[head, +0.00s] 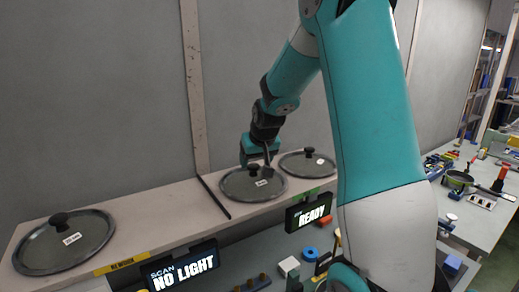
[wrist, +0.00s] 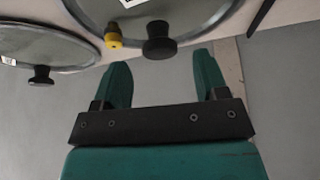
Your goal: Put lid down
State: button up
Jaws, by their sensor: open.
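Three round glass lids with dark rims and black knobs lie on a shelf in the head view. The middle lid (head: 240,186) lies flat on the shelf, with my gripper (head: 262,165) just above it beside its knob. The left lid (head: 60,250) lies at the shelf's left end, and the right lid (head: 310,165) lies beyond my gripper. In the wrist view my gripper (wrist: 165,75) is open and empty, its green fingers apart. The middle lid's black knob (wrist: 159,42) is just ahead of the fingertips, not clasped. A neighbouring lid (wrist: 45,45) shows at the left.
The shelf (head: 165,215) has a dark divider strip left of the middle lid. A READY display (head: 308,214) and a NO LIGHT display (head: 183,268) hang below its front edge.

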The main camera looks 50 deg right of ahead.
jog(key=b+v, duration=0.2)
jog(key=v, duration=0.6)
jog(key=s+a+f+n+y, duration=0.1)
jog(key=s+a+n+y, duration=0.1)
jog(key=a, duration=0.7)
jog(key=s+a+n+y, duration=0.1)
jog(key=a+n+y, duration=0.15)
jog(key=a, duration=0.55)
jog(key=s+a+f+n+g+y, duration=0.2)
jog(key=s+a+n+g, duration=0.3)
jog(key=s+a, duration=1.2)
jog(key=s+f+n, duration=0.1)
jog(key=n, duration=0.1)
jog(key=shift+s+a+n, duration=0.2)
jog(key=shift+n, duration=0.15)
jog(key=shift+f, duration=0.2)
notch_tip(320, 180, down, 8)
jog(key=b, duration=0.8)
